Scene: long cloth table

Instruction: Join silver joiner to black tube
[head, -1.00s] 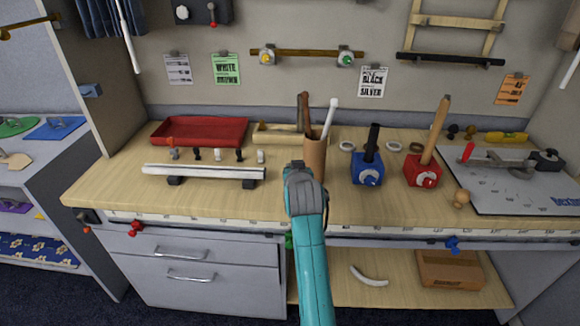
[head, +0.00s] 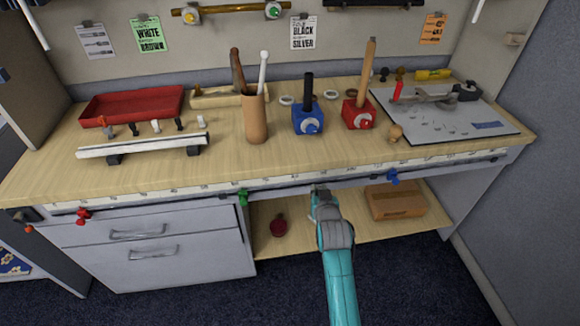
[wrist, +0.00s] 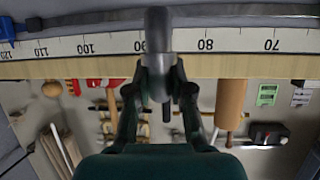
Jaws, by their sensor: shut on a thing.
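The black tube (head: 308,88) stands upright in a blue clamp block (head: 306,120) on the tabletop. My gripper (head: 318,194) is in front of the table's front edge, below and slightly right of the blue block in the head view. In the wrist view my gripper (wrist: 158,88) is shut on a grey rounded piece, which looks like the silver joiner (wrist: 157,45). The joiner is apart from the tube. Its lower part is hidden between the fingers.
A red clamp block (head: 358,115) holds a wooden rod. A brown cup (head: 255,118) with rods stands left of the blue block. A grey board (head: 445,118) lies right. A white bar (head: 140,145), several small fittings and a red tray (head: 130,104) are left.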

